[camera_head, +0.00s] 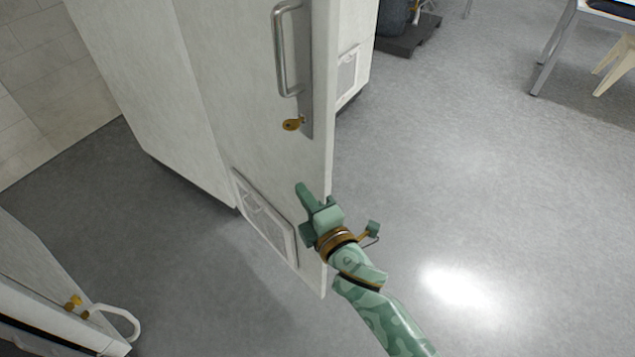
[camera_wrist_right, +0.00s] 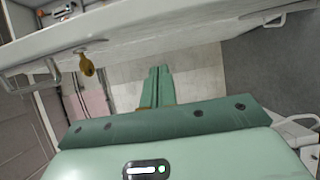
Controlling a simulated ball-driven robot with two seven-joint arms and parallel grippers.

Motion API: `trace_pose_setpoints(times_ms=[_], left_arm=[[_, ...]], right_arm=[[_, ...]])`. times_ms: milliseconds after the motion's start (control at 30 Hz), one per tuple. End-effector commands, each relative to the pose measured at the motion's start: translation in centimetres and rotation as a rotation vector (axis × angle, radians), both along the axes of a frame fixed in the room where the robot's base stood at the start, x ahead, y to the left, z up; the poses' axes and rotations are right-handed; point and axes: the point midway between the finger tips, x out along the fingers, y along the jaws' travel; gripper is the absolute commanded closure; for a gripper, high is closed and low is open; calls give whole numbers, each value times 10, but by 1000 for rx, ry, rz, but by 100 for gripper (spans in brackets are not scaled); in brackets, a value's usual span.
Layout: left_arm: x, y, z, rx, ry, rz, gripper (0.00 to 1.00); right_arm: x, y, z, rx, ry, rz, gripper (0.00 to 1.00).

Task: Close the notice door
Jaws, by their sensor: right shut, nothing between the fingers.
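A tall white door (camera_head: 250,110) stands swung out into the room in the head view, with a metal pull handle (camera_head: 283,50), a brass key (camera_head: 293,124) below it and a vent grille (camera_head: 264,216) near the bottom. I cannot make out a notice on it. My right gripper (camera_head: 304,192) is shut and empty, in front of the door's lower part near its free edge. Whether it touches the door I cannot tell. In the right wrist view the shut fingers (camera_wrist_right: 157,82) point toward a pale surface, with a brass key (camera_wrist_right: 87,65) and handle (camera_wrist_right: 30,76) at upper left. My left gripper is out of view.
Another white door or panel with a white handle (camera_head: 117,318) and brass key stands at lower left. A white panel with a grille (camera_head: 347,75) shows behind the door. A table (camera_head: 560,40) and pale chair are at upper right. The grey floor (camera_head: 480,190) right of the door is clear.

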Motion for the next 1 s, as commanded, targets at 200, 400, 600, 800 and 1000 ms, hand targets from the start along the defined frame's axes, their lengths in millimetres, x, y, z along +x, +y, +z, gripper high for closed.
trace_pose_setpoints(times_ms=[200,400,600,800,1000], left_arm=[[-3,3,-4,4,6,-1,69],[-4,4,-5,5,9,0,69],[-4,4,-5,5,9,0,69],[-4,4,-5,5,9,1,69],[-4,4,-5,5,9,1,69]], right_arm=[[27,-13,-1,-3,0,1,100],[35,-24,-1,-1,2,1,100],[36,-25,0,1,2,1,100],[37,-25,-1,0,1,2,100],[41,-35,-1,-5,0,30,100]])
